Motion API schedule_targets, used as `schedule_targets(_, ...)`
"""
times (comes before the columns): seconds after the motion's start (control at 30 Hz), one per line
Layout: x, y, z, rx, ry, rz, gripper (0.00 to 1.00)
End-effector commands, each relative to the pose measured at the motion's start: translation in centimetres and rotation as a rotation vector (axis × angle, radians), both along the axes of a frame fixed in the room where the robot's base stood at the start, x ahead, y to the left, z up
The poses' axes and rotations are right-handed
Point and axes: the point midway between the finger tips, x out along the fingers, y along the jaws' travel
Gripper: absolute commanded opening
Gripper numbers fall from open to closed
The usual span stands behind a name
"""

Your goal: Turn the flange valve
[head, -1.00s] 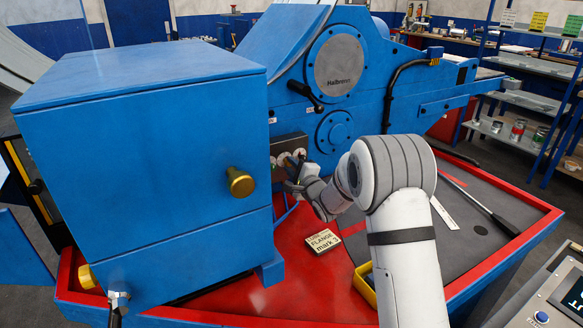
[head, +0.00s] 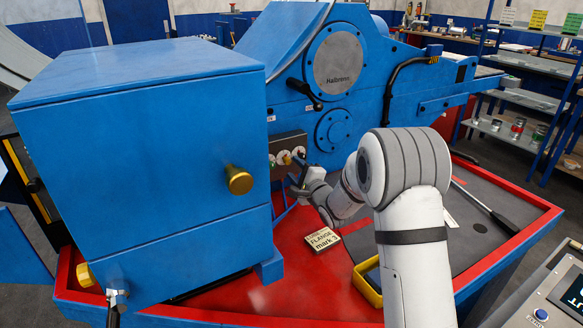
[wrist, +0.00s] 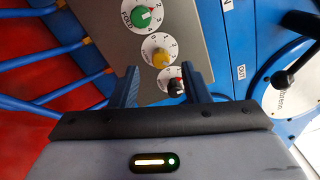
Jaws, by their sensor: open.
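A grey control panel (wrist: 178,30) on the blue machine carries three round dials, also seen in the head view (head: 290,142). In the wrist view they are a green knob (wrist: 143,17), a yellow knob (wrist: 161,58) and a black-and-red knob (wrist: 176,87). My gripper (wrist: 163,75) is open and empty in front of the panel. The black-and-red knob appears between its fingers, nearer the right one, and no contact is visible. In the head view, my gripper (head: 299,184) is just below the panel.
A box marked "FLANGE mark 3" (head: 322,240) lies on the red bench, near a yellow tray (head: 368,284). Blue pipes (wrist: 55,60) run left of the panel in the wrist view. The big blue cabinet (head: 140,160) stands close left of my gripper.

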Motion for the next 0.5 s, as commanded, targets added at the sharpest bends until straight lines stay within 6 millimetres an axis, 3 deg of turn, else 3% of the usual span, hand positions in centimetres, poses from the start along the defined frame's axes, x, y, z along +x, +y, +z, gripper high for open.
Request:
schedule_targets(0.23,-3.2,-2.1,-0.2,-0.001,0.001,-0.001,0.42)
schedule_targets(0.5,-3.9,-2.4,-0.2,-0.001,0.000,0.000,0.42)
